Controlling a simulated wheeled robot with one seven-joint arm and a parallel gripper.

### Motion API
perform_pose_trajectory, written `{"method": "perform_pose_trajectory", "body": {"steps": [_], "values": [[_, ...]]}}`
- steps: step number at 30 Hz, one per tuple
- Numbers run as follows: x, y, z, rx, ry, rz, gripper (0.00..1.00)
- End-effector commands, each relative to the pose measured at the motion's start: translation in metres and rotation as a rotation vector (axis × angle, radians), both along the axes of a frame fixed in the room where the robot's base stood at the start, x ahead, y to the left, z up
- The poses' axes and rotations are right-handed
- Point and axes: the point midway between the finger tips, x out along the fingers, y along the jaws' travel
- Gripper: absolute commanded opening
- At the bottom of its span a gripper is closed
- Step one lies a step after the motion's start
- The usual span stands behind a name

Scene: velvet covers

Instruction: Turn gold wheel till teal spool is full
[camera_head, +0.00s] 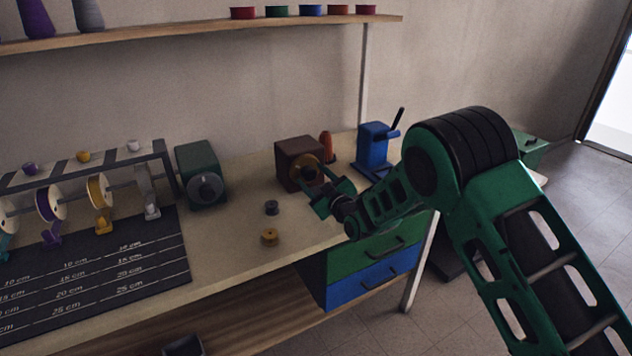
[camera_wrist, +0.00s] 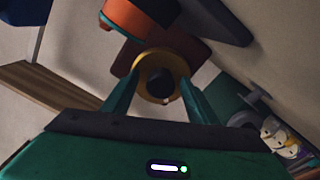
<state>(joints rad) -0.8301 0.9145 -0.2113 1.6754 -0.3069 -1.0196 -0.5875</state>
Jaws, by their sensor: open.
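The gold wheel (camera_head: 306,172) is on the front of a brown box (camera_head: 294,155) on the bench. In the wrist view the gold wheel (camera_wrist: 142,76) shows as a ring around a dark hub. My gripper (camera_head: 325,188) is open in front of it. In the wrist view my gripper's (camera_wrist: 160,88) green fingers stand on either side of the wheel; whether they touch it I cannot tell. A spool with teal thread (camera_head: 5,222) is cut off at the left edge on a rack, so how full it is cannot be told.
A green box with a grey wheel (camera_head: 202,178) stands left of the brown box. A dark measuring mat (camera_head: 130,262) covers the left.

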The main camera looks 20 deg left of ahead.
Motion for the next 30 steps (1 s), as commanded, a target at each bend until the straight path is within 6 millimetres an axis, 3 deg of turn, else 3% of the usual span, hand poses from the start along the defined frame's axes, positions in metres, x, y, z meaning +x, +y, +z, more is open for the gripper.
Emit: {"method": "perform_pose_trajectory", "body": {"steps": [5,16,30], "values": [[-0.009,-0.01,0.0,-0.001,0.0,0.001,0.53],[-0.053,-0.064,-0.001,-0.002,0.003,-0.002,0.53],[-0.068,-0.083,-0.001,-0.002,0.002,-0.001,0.53]]}}
